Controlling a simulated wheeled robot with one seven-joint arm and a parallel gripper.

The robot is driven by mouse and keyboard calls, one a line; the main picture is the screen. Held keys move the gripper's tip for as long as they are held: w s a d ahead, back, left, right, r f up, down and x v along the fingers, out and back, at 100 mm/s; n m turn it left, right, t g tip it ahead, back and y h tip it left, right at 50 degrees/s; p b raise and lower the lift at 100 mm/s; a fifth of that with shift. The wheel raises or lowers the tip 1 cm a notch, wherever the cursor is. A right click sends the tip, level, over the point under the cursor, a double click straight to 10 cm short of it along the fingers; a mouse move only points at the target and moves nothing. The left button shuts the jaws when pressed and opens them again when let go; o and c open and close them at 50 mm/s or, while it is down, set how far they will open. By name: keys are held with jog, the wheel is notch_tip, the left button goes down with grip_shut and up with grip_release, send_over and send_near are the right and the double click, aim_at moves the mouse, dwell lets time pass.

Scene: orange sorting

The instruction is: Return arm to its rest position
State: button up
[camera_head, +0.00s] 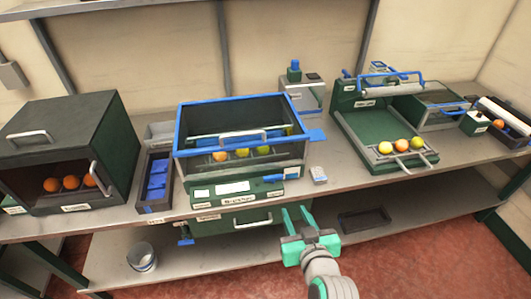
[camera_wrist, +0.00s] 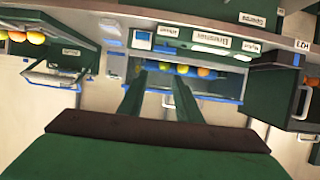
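My gripper (camera_head: 296,213) is teal in the head view and hangs in front of the bench edge, near the middle. Its two fingers are apart with nothing between them. In the wrist view the gripper (camera_wrist: 160,76) also shows two separated green fingers and no held object. My arm (camera_head: 323,270) reaches up from the bottom edge of the head view. The fingers are in front of the green machine with the blue-framed bin (camera_head: 250,105) and look apart from it.
The bench (camera_head: 335,195) carries a dark box (camera_head: 85,120) with oranges at left and a green tray machine (camera_head: 375,135) with several fruits at right. A lower shelf (camera_head: 190,260) holds a metal bucket (camera_head: 142,258) and a dark tray (camera_head: 363,220). Red floor lies in front.

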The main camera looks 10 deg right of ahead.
jog(key=s+a+f+m+h, duration=0.1)
jog(key=s+a+f, duration=0.3)
jog(key=s+f, duration=0.25)
jog(key=s+a+f+m+h, duration=0.1)
jog(key=s+a+f, duration=0.3)
jog(key=s+f, duration=0.25)
jog(key=s+a+n+t+y, duration=0.1)
jog(key=s+a, duration=0.2)
jog(key=s, duration=0.5)
jog(key=s+a+y, duration=0.1)
jog(key=s+a, duration=0.3)
jog(key=s, duration=0.4)
jog(key=shift+s+r+n+t, duration=0.15)
jog(key=shift+s+n+t, duration=0.2)
jog(key=shift+n+t, duration=0.05)
jog(key=shift+c, duration=0.3)
